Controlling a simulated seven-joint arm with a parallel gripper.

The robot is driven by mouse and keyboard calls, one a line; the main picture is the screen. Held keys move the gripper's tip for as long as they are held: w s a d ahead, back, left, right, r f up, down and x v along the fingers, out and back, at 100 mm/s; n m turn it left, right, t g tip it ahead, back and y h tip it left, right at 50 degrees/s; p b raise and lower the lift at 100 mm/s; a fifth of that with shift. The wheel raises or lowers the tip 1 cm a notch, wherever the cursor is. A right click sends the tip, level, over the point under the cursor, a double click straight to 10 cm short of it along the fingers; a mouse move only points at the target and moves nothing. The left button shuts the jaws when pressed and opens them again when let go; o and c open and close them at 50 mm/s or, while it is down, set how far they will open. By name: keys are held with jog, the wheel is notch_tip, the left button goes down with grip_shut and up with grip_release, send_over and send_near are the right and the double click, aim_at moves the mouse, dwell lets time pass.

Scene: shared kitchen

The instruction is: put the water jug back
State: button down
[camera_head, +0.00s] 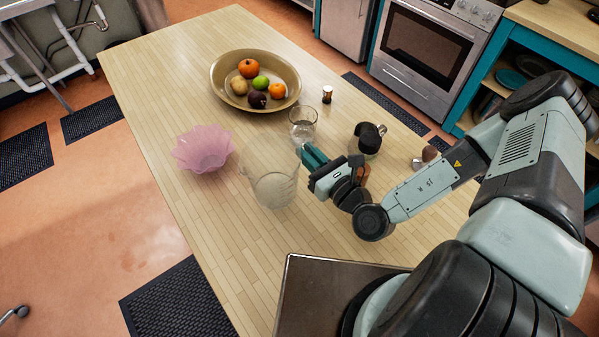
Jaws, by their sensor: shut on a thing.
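The water jug (272,188) is a clear, see-through vessel in the middle of the wooden table. It looks upright, with its open rim up. My gripper (307,160) comes in from the right and is shut at the jug's upper right side. The fingers cover that part, so I cannot see exactly how they hold it. I cannot tell whether the jug's base touches the table or hangs just above it.
A clear drinking glass (303,127) stands just behind my gripper. A pink wavy bowl (204,148) is left of the jug. A fruit bowl (226,92), a small shaker (327,94) and a dark-topped pot (367,141) stand farther back. The table (185,215) is clear at front left.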

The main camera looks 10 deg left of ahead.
jog(key=shift+f, duration=2.05)
jog(key=shift+f, duration=0.15)
jog(key=c, duration=1.1)
grip_release()
jog(key=shift+d, duration=0.15)
jog(key=v, duration=0.7)
jog(key=shift+s+d, duration=0.1)
jog(key=shift+s, duration=0.1)
